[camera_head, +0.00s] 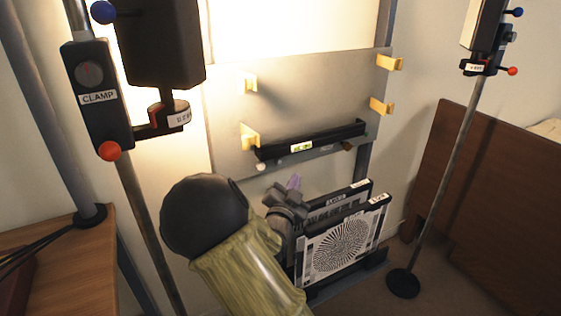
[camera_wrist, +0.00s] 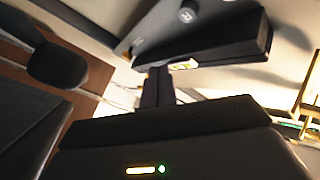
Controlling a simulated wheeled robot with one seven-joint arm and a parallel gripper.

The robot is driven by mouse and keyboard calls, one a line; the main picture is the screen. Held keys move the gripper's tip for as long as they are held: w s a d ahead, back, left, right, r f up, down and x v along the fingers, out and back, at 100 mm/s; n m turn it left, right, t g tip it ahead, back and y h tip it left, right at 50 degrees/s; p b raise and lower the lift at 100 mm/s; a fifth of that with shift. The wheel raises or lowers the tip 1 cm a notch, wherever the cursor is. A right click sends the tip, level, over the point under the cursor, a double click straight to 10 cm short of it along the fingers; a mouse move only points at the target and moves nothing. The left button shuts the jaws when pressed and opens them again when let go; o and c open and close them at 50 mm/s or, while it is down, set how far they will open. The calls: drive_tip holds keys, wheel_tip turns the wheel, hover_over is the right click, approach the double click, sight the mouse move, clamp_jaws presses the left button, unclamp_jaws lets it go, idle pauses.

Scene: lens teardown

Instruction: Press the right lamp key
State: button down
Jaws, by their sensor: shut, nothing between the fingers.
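The right lamp (camera_head: 482,25) is a dark box high on a thin pole at the upper right, with a blue knob, a red knob (camera_head: 512,71) and a small white label (camera_head: 473,68). I cannot make out which part is the right lamp key. My gripper (camera_head: 294,184) is low in the middle of the head view, just below a black bar (camera_head: 325,138) on the grey panel and far left of the right lamp. In the wrist view its dark fingers (camera_wrist: 158,75) are together and empty, close to a black bar-like part (camera_wrist: 205,45); contact cannot be judged.
A left lamp (camera_head: 160,45) and a CLAMP box (camera_head: 96,95) stand close at left. Yellow hooks (camera_head: 389,62) stick out from the panel (camera_head: 300,95). A brown wooden board (camera_head: 490,205) is behind the right pole (camera_head: 450,165).

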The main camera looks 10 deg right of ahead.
sight(279, 161)
drive_tip(key=w+a, duration=0.2)
drive_tip(key=w, duration=0.4)
idle(2.1)
drive_tip(key=shift+w+a, duration=0.1)
drive_tip(key=shift+w, duration=0.25)
drive_tip(key=shift+w+a, duration=0.15)
drive_tip(key=shift+w, duration=0.2)
idle(0.7)
drive_tip(key=shift+s+d, duration=0.25)
drive_tip(key=shift+s, duration=0.55)
drive_tip(key=shift+s, duration=0.1)
